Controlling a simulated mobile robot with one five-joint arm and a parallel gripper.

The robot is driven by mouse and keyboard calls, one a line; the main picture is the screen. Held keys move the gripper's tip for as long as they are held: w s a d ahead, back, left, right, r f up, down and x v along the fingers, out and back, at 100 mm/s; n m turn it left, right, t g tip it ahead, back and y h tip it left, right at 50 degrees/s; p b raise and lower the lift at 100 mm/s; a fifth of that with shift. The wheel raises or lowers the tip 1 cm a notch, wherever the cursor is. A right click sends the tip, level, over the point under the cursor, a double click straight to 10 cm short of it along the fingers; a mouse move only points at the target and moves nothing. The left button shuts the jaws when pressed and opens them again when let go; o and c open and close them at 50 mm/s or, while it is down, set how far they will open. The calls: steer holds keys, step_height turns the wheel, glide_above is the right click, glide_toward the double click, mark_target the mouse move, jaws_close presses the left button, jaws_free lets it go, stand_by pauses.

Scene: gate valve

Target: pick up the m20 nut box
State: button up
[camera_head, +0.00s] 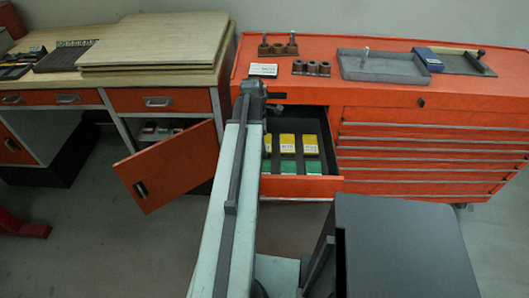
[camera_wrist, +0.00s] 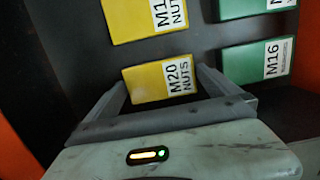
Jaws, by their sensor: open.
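The M20 nut box is a yellow box with a white "M20 NUTS" label (camera_wrist: 160,80), lying in a dark drawer in the wrist view. My gripper (camera_wrist: 162,82) is open, with one finger on each side of this box. The fingers look close to its sides, but I cannot tell whether they touch. In the head view the open drawer (camera_head: 325,186) holds yellow and green boxes, and my arm covers its left side. I cannot read the labels there, and my fingers are not clear in that view.
Another yellow nuts box (camera_wrist: 144,17), a green M16 box (camera_wrist: 255,61) and another green box (camera_wrist: 250,7) lie close by. Orange drawer walls border the space. The orange cabinet (camera_head: 430,113) carries trays on top. An open cupboard door (camera_head: 172,165) stands left of my arm.

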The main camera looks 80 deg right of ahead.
steer(key=c, duration=1.6)
